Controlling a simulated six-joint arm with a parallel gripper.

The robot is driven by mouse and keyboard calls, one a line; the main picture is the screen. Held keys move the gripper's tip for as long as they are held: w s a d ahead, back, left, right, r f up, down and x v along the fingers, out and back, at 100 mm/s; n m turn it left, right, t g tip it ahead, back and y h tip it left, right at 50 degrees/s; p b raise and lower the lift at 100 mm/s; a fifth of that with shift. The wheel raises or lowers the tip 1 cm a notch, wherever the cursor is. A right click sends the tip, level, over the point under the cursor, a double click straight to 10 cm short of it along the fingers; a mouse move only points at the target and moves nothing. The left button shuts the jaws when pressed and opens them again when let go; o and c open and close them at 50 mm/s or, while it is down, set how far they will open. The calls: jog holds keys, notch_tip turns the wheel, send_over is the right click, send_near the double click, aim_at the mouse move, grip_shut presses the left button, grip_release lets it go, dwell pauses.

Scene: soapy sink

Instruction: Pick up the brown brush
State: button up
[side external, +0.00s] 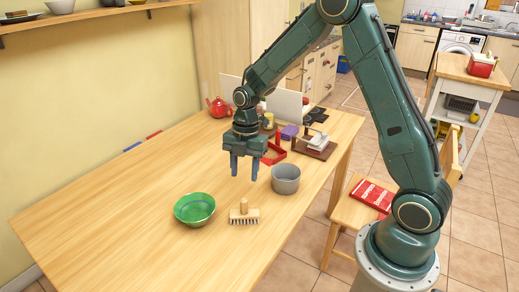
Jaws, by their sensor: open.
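A light brown wooden brush (244,214) with dark bristles lies near the front of the wooden table. Its short handle stub points up and back. My gripper (244,168) is open and empty, with its two blue fingers pointing down. It hangs above the table, behind and above the brush in the picture, and does not touch it.
A green bowl (194,209) stands left of the brush, and a grey pot (286,179) stands behind it to the right. Behind are a red tray (273,153), a red teapot (219,106) and other items. The table's (120,215) left side is mostly clear.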

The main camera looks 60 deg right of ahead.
aim_at(244, 199)
jog(key=shift+s+a+f, duration=0.1)
jog(key=shift+a+f, duration=0.1)
jog(key=shift+f, duration=1.3)
jog(key=shift+a+f, duration=0.2)
jog(key=shift+f, duration=1.25)
jog(key=shift+s+a+f, duration=0.1)
jog(key=shift+a+f, duration=0.1)
jog(key=shift+f, duration=1.1)
jog(key=shift+s+a+f, duration=0.1)
jog(key=shift+a+f, duration=0.05)
jog(key=shift+f, duration=1.1)
grip_shut()
